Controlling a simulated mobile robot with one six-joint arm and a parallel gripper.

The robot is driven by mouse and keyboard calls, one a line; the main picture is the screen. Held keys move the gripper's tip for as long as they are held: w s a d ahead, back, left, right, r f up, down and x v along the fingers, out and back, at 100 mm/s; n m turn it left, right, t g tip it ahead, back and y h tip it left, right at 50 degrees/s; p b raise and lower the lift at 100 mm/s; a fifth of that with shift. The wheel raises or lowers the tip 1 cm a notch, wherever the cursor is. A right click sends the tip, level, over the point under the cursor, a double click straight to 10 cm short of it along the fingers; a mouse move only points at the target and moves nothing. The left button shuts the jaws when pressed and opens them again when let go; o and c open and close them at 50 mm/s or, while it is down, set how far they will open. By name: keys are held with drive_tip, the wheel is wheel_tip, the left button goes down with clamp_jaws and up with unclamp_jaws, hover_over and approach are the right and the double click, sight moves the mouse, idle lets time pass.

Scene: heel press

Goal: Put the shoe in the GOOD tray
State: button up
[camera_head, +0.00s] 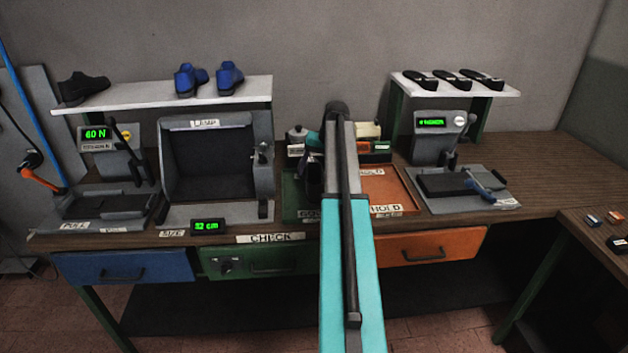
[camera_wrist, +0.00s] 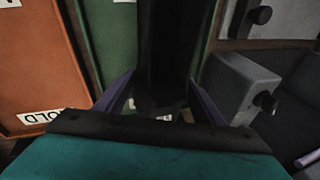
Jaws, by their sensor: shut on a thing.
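My gripper (camera_wrist: 160,100) is shut on a dark shoe (camera_wrist: 165,50), which shows between its purple fingers in the wrist view. In the head view the shoe and fingers are mostly hidden behind my arm. The green GOOD tray (camera_head: 292,203) lies on the bench left of my arm, its label partly covered. It also shows in the wrist view (camera_wrist: 108,35), on both sides of the shoe, so the shoe is over it. I cannot tell how high the shoe is above the tray floor.
The orange HOLD tray (camera_head: 385,188) adjoins on the right. The lamp box (camera_head: 208,160) stands left, and a press device (camera_head: 440,140) right. Blue shoes (camera_head: 190,80) and black shoes (camera_head: 452,80) rest on raised shelves. Small pots (camera_head: 297,135) stand behind the trays.

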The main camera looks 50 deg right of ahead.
sight(315, 179)
drive_tip(key=shift+f+p, duration=0.4)
drive_tip(key=shift+f, duration=1.3)
drive_tip(key=o, duration=1.4)
drive_tip(key=shift+f, duration=0.1)
drive_tip(key=shift+b+v, duration=1.25)
drive_tip(key=shift+v, duration=4.85)
